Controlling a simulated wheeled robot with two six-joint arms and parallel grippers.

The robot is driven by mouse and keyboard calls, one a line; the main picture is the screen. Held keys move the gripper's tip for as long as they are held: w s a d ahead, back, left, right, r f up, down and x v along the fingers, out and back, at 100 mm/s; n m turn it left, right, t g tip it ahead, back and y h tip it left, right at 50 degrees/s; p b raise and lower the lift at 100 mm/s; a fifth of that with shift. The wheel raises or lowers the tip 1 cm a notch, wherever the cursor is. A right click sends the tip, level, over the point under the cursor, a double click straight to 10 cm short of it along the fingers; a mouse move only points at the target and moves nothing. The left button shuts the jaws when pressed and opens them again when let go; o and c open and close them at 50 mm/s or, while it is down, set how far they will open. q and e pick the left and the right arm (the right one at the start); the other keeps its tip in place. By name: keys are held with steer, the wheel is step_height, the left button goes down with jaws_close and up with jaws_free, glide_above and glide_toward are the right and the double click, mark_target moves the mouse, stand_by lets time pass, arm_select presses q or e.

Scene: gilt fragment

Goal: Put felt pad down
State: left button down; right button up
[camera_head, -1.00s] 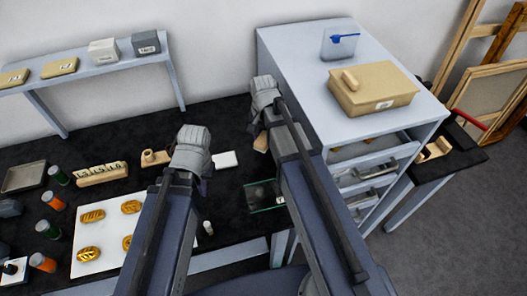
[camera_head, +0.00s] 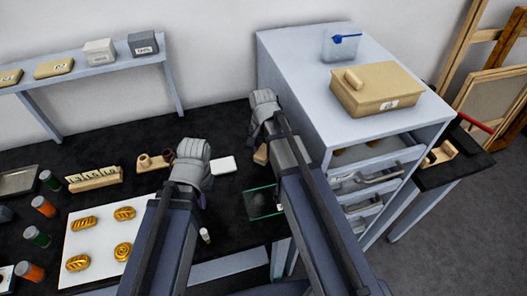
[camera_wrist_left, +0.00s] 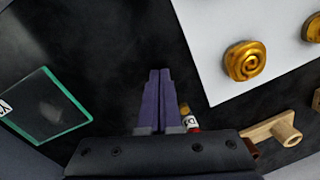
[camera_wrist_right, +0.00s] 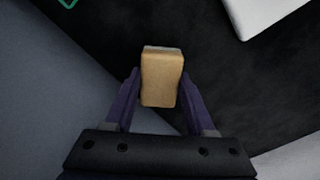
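The felt pad (camera_wrist_right: 162,80) appears as a small tan block with a thin greyish layer at its far end. My right gripper (camera_wrist_right: 160,75) is shut on its sides. In the head view the felt pad (camera_head: 261,154) shows partly beside my right forearm, below the right gripper (camera_head: 263,100), close to the black table (camera_head: 225,215). I cannot tell whether it touches the table. My left gripper (camera_wrist_left: 161,75) is shut and empty above the table; in the head view it is left of the right one (camera_head: 190,160).
A green-edged glass plate (camera_head: 258,204) and a white block (camera_head: 223,165) lie near the felt pad. A pale drawer cabinet (camera_head: 290,60) stands close on the right. A white board (camera_head: 100,225) with several gold pieces lies left, and a small bottle (camera_head: 206,235) stands near the front.

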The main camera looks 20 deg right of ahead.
mark_target(263, 152)
steer(key=o, duration=0.5)
steer(key=shift+c, duration=0.2)
arm_select(q)
steer(key=shift+r, duration=0.1)
arm_select(e)
step_height(263, 152, up, 12)
steer(key=p, duration=1.3)
arm_select(q)
step_height(263, 152, up, 12)
steer(key=shift+b, duration=0.3)
arm_select(e)
steer(key=s+a+n+h, duration=0.1)
steer(key=s+a+n, duration=0.9)
steer(key=s+n, duration=0.2)
steer(key=shift+s+a+r, duration=0.2)
steer(key=shift+s+a, duration=0.05)
steer(key=shift+s, duration=0.85)
